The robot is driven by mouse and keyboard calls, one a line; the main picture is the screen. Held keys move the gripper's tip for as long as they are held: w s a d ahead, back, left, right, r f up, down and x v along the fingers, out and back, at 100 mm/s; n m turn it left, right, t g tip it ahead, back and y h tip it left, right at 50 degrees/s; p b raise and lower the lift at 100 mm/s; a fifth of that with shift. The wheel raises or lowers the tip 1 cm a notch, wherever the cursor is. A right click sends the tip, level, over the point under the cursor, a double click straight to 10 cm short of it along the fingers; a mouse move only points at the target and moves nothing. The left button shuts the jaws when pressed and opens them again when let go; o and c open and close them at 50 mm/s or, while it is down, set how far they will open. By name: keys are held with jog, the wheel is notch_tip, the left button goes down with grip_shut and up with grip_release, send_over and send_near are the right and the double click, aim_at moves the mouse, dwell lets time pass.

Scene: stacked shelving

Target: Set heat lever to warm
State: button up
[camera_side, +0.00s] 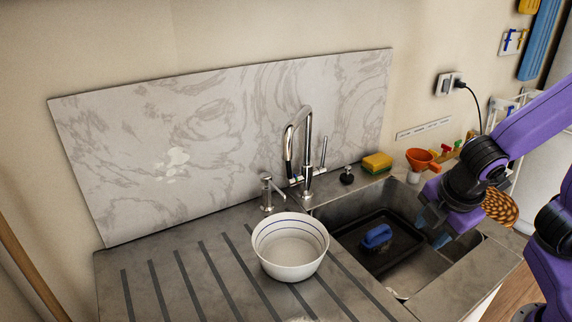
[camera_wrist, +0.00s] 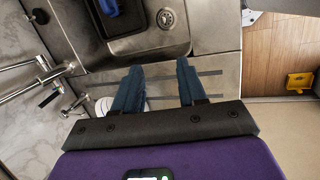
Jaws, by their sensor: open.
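The chrome faucet (camera_side: 306,150) stands behind the sink, with a thin upright lever (camera_side: 323,152) on its right side. In the wrist view the faucet (camera_wrist: 42,75) lies at the left edge; I cannot tell which of its rods there is the lever. No heat marking is readable. My gripper (camera_side: 433,226) is over the right part of the sink, well to the right of the lever and apart from it. In the wrist view my gripper (camera_wrist: 158,66) has two blue fingers spread apart with nothing between them.
The sink (camera_side: 418,270) holds a black tray (camera_side: 398,250) with a blue brush or scrubber (camera_side: 376,236). A white bowl (camera_side: 290,262) stands on the grooved drainboard. A soap dispenser (camera_side: 268,192), yellow-green sponge (camera_side: 377,162) and orange funnel (camera_side: 421,158) stand along the back.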

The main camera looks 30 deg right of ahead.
jog(key=w+a+r+n+t+h, duration=0.1)
jog(key=w+a+n+t, duration=0.15)
jog(key=w+n, duration=0.45)
jog(key=w+a+n+t+h, duration=0.1)
jog(key=w+n+t+h, duration=0.15)
jog(key=w, duration=0.85)
jog(key=n+t+y, duration=0.3)
jog(key=n+t, duration=0.2)
jog(key=n, duration=0.3)
send_near(289, 163)
jog(key=shift+h, duration=0.25)
jog(key=x, duration=1.2)
jog(key=shift+w+a+f, duration=0.1)
jog(key=shift+w+f, duration=0.05)
jog(key=shift+w, duration=0.1)
grip_shut()
